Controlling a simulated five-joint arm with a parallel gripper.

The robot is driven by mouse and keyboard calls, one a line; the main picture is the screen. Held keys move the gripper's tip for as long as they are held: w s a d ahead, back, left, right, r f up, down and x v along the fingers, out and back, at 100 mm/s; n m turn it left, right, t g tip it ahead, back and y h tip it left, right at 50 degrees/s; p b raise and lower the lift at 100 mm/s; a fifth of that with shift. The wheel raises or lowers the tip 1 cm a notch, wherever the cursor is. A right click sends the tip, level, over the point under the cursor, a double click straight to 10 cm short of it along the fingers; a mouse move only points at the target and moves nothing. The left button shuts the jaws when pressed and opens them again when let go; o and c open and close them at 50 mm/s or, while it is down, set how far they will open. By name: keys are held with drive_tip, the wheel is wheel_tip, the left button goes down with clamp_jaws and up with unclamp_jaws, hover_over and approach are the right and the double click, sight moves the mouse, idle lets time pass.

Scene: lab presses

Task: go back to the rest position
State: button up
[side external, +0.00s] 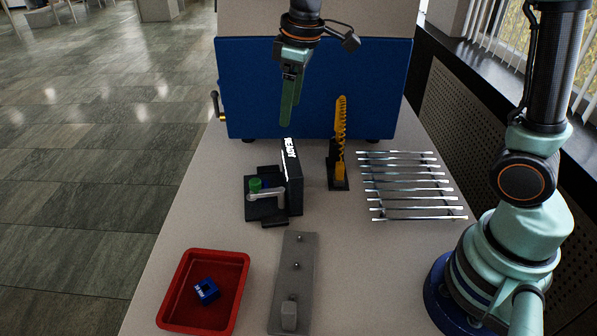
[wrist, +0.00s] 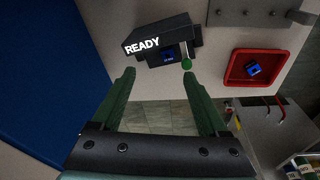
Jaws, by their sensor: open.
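My gripper (side external: 288,120) hangs above the table in front of the large blue box, fingers pointing down. In the wrist view its two green fingers (wrist: 160,82) are spread apart with nothing between them. The black press (side external: 292,178) with the lit READY sign stands on the table below my gripper, apart from it. It has a green knob (side external: 255,184) and a pale lever (side external: 266,195). In the wrist view the press (wrist: 150,36) lies beyond the fingertips, with a blue part (wrist: 168,54) in it.
The blue box (side external: 240,75) stands close behind my gripper. A yellow coiled piece (side external: 341,135) on a black stand and a rack of metal rods (side external: 412,187) are to the right. A red tray (side external: 168,305) holding a blue block (side external: 206,291) and a grey pegged plate (side external: 292,275) lie in front.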

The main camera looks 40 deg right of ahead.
drive_tip(key=s+d+r+m+t, duration=0.1)
drive_tip(key=s+d+m, duration=0.1)
drive_tip(key=s, duration=0.4)
drive_tip(key=s+d+r+m+t, duration=0.1)
drive_tip(key=s+d+m+t, duration=0.1)
drive_tip(key=s+m, duration=0.2)
drive_tip(key=s, duration=0.3)
drive_tip(key=shift+s+d+t, duration=0.25)
drive_tip(key=shift+t, duration=0.05)
